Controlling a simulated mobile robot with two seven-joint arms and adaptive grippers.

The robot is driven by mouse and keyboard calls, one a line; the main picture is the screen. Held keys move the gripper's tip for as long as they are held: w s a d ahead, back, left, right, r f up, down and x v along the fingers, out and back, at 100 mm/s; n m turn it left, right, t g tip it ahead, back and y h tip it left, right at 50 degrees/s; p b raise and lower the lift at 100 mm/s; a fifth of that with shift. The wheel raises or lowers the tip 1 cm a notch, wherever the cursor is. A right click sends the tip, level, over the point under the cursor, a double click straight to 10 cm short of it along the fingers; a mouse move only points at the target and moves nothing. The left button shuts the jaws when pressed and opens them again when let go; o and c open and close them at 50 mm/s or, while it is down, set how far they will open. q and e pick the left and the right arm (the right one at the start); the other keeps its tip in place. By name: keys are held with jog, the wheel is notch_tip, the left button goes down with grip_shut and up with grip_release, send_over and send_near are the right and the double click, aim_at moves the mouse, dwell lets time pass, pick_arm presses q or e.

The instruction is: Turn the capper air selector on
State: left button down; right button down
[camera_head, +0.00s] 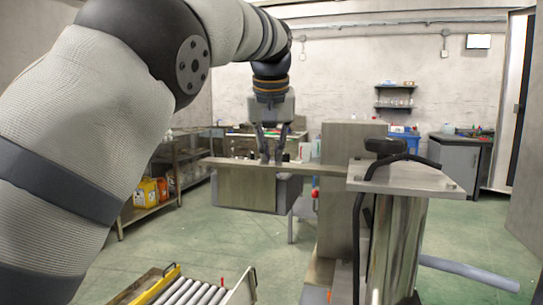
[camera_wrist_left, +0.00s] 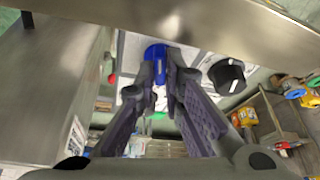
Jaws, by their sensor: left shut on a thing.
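My left gripper (camera_head: 272,158) reaches down from above at the steel beam (camera_head: 322,169), over a grey box. The beam partly hides its fingertips. In the left wrist view, my left gripper (camera_wrist_left: 163,68) has its fingers nearly together, shut on a blue knob (camera_wrist_left: 156,52) on a pale plate with printed labels. The knob shows just beyond and between the fingertips. A black round knob (camera_wrist_left: 227,75) sits to the right on the same plate, apart from the fingers. I cannot read the labels or tell the blue knob's setting. My right gripper is out of view.
A steel post (camera_head: 394,240) with a flat top plate and black cable stands right of the gripper. A roller conveyor (camera_head: 195,291) lies low in front. Shelves with yellow containers (camera_head: 146,192) stand at the left. Green floor lies open between.

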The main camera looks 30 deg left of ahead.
pick_arm(q)
jog(key=shift+n+g+y, duration=0.4)
jog(key=shift+n, duration=0.8)
jog(key=shift+d, duration=0.1)
jog(key=shift+n, duration=0.3)
jog(key=c, duration=1.7)
grip_release()
